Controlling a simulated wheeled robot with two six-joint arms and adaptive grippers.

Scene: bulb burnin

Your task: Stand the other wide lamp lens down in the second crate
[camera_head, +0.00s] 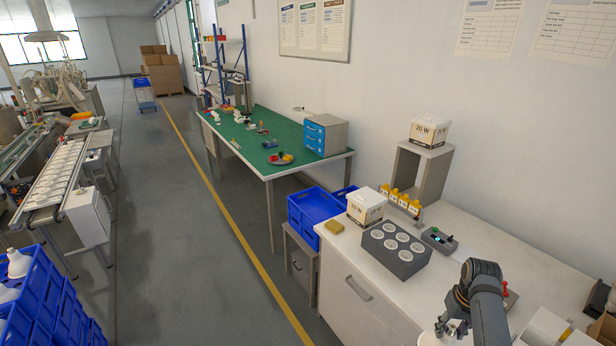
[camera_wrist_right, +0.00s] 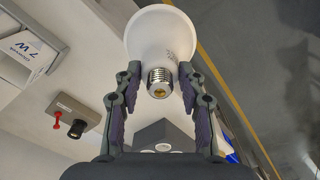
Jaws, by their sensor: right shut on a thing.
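My right gripper (camera_head: 452,328) is low in the head view, in front of the white counter. It is shut on a wide white lamp (camera_head: 432,339), which the bottom edge of the picture cuts off. In the right wrist view the fingers (camera_wrist_right: 158,95) close around the lamp's neck, with its screw base (camera_wrist_right: 159,80) toward the palm and its wide end pointing away. Blue crates (camera_head: 315,208) stand beside the counter. More stacked blue crates (camera_head: 45,300) stand at the lower left, with white lamps (camera_head: 18,264) in them. I cannot tell which is the second crate. My left gripper is not in view.
A grey stand (camera_head: 433,175) is behind. The floor (camera_head: 200,240) between is clear.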

